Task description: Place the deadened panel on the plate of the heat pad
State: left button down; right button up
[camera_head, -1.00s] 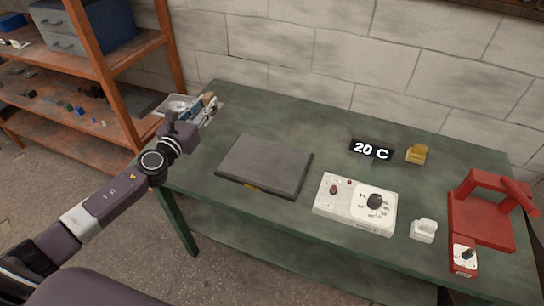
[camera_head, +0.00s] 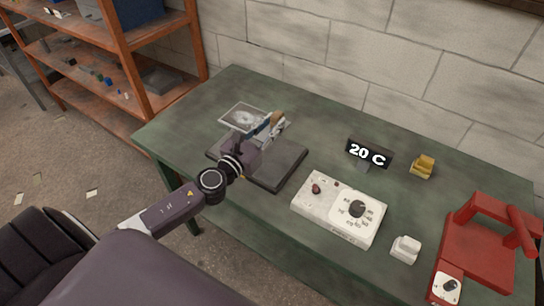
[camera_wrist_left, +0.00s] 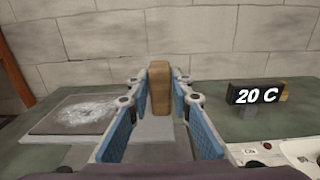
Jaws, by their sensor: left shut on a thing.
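The deadened panel (camera_head: 240,117) is a thin grey sheet with a whitish smeared patch. It also shows at the left of the left wrist view (camera_wrist_left: 75,115). My left gripper (camera_head: 272,123) is shut on its brown upright grip (camera_wrist_left: 159,88), with blue finger pads on both sides. The panel appears held near the back left part of the heat pad (camera_head: 283,168), a flat dark grey slab on the bench. My gripper and forearm hide part of the slab. The gap between panel and plate cannot be judged. My right gripper is not in view.
A white control box (camera_head: 339,210) with a knob stands right of the slab. Behind it is a "20 C" display (camera_head: 368,154). A yellow block (camera_head: 423,167), a white block (camera_head: 405,249) and a red frame (camera_head: 485,245) are further right. The green bench (camera_head: 310,115) is clear at the back.

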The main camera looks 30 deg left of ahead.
pick_arm(q)
notch_tip(320, 180, down, 8)
jog(key=b, duration=0.5)
jog(key=shift+w+d, duration=0.15)
notch_tip(320, 180, down, 4)
jog(key=b, duration=0.3)
jog(key=shift+d+r, duration=0.1)
jog(key=shift+r, duration=0.05)
jog(key=shift+f+b, duration=0.25)
jog(key=shift+b, duration=0.15)
jog(key=shift+r, duration=0.15)
jog(key=shift+f, duration=0.25)
jog(key=c, duration=1.7)
grip_release()
jog(key=shift+c, duration=0.2)
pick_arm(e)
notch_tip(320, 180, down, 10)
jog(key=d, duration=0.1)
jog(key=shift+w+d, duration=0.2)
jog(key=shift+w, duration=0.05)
